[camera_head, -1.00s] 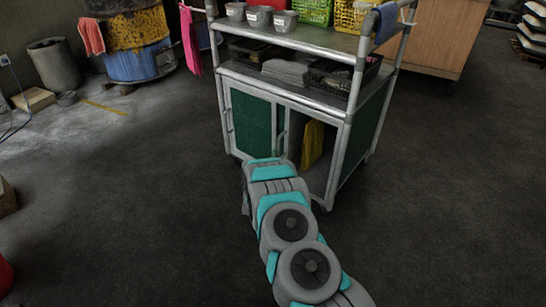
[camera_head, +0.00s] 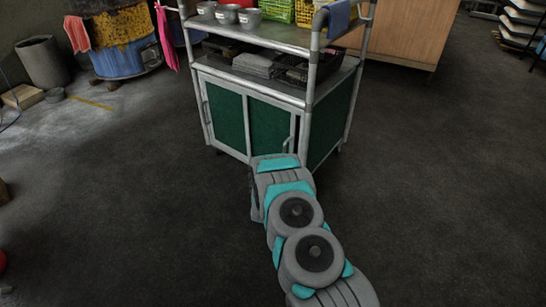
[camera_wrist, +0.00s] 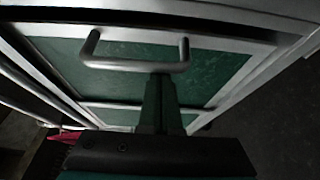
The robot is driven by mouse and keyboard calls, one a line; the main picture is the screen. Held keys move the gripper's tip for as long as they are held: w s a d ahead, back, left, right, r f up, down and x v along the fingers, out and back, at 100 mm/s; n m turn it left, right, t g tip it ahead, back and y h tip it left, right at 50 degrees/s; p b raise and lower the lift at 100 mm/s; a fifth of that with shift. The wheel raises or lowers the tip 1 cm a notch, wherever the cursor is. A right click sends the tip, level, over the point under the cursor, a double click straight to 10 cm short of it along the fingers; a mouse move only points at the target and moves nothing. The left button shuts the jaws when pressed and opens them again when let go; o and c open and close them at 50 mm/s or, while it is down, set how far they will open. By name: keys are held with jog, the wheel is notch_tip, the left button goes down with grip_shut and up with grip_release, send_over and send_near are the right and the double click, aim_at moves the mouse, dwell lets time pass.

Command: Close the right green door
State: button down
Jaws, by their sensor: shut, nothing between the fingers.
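The right green door (camera_head: 270,128) of the metal cabinet now covers nearly all of the right compartment. A narrow dark gap shows at its right edge beside the corner post. Its handle (camera_head: 289,130) is near that edge. In the wrist view, a U-shaped metal handle (camera_wrist: 137,66) stands out from a green panel (camera_wrist: 220,70). My gripper (camera_wrist: 160,80) is shut and empty, its fingertips at the handle bar; I cannot tell whether they touch. In the head view my arm hides the gripper. The left green door (camera_head: 226,118) covers the left compartment.
The cabinet's shelf (camera_head: 275,82) holds dark baskets, and cups and crates stand on top. A blue barrel (camera_head: 125,60) and grey bin (camera_head: 43,62) are at back left. The floor (camera_head: 430,190) right of the cabinet is clear.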

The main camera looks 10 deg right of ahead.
jog(key=shift+s+d+p, duration=0.3)
jog(key=shift+s+d, duration=0.95)
jog(key=shift+s, duration=0.1)
jog(key=shift+d+f, duration=0.1)
jog(key=w+a, duration=0.3)
jog(key=v, duration=0.9)
jog(key=shift+s+b, duration=0.2)
jog(key=shift+b, duration=0.15)
jog(key=shift+a, duration=0.1)
